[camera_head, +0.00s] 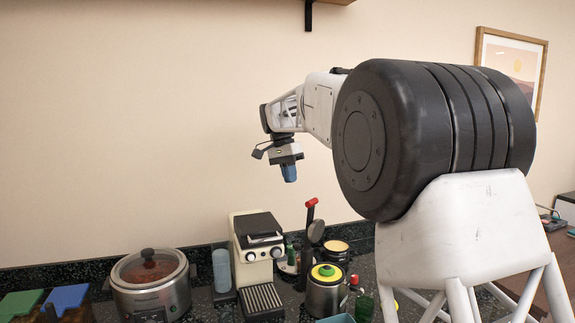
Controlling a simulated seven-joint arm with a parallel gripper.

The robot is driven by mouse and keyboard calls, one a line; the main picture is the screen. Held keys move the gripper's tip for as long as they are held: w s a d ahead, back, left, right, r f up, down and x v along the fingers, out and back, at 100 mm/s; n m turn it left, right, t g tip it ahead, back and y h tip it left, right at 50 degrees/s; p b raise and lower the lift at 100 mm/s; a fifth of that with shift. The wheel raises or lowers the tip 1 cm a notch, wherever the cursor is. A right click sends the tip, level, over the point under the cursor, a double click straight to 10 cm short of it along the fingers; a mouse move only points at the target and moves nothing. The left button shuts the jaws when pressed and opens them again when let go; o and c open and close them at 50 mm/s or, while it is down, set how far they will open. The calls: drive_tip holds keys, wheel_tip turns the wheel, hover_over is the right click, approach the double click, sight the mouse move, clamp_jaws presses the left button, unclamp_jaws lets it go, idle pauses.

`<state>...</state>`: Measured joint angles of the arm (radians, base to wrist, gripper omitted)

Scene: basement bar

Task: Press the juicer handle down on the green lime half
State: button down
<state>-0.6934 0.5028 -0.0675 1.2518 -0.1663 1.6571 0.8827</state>
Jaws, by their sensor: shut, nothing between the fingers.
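A lever press that looks like the juicer stands on the dark counter, right of the coffee machine. Its raised handle (311,203) has a red grip, and a grey rounded head (316,231) hangs beside its dark post. I cannot make out the lime half for certain; the press's lower part is partly hidden by a metal pot. My gripper (290,175) has blue fingertips, points downward and is shut and empty. It appears in the air above and slightly left of the red grip, clearly apart from it; the depth between them is hard to tell.
A cream coffee machine (252,241) and slow cooker (150,283) stand left of the press. A metal pot (324,297) with a yellow-and-green top stands in front, a dark green bottle (364,306) to its right. A shelf bracket (308,16) hangs overhead.

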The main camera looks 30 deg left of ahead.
sight(308, 212)
drive_tip(key=d+f, duration=0.4)
drive_tip(key=shift+s+d+f, duration=0.35)
drive_tip(key=shift+s, duration=0.1)
drive_tip(key=shift+d, duration=0.2)
